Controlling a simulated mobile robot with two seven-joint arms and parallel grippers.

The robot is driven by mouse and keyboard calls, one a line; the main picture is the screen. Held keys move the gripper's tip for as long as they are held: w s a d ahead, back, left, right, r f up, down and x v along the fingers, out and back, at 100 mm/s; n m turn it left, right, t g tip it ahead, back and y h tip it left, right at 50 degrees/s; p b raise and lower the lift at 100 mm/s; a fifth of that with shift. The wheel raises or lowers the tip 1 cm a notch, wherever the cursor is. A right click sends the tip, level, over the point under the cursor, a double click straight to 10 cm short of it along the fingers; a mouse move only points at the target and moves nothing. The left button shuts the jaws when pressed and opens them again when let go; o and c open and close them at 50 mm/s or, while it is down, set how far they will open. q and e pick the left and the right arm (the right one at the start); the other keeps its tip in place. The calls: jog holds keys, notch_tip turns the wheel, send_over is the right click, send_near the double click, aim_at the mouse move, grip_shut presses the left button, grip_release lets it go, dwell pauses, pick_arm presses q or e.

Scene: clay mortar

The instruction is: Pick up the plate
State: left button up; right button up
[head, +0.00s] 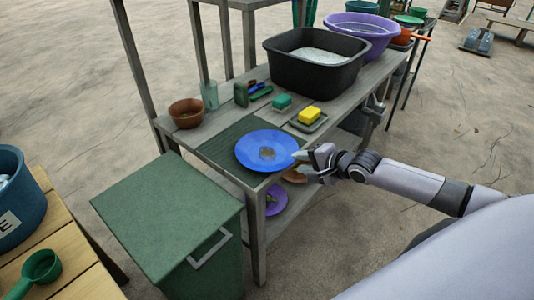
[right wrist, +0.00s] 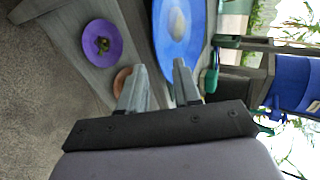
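A blue plate (head: 250,155) with a brownish smear in its middle lies on a dark ribbed mat (head: 217,150) at the front of the grey bench. It also shows in the right wrist view (right wrist: 170,42). My right gripper (head: 302,165) is at the plate's right rim, by the bench's front edge. In the right wrist view its two fingers (right wrist: 160,78) are apart, with the right finger overlapping the plate's lower edge. I cannot tell whether the rim is between the fingers or touched. My left gripper is not in view.
A purple plate (head: 274,200) and a brown dish are on the lower shelf. A yellow sponge (head: 309,115) on a tray, a terracotta bowl (head: 186,113) and a black tub (head: 315,72) stand on the bench. A green bin (head: 165,210) stands in front.

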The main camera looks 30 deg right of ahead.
aim_at(292, 162)
jog(key=shift+b+x, duration=0.3)
jog(key=shift+x, duration=1.3)
jog(key=shift+a, duration=0.1)
jog(key=shift+r, duration=0.1)
grip_shut()
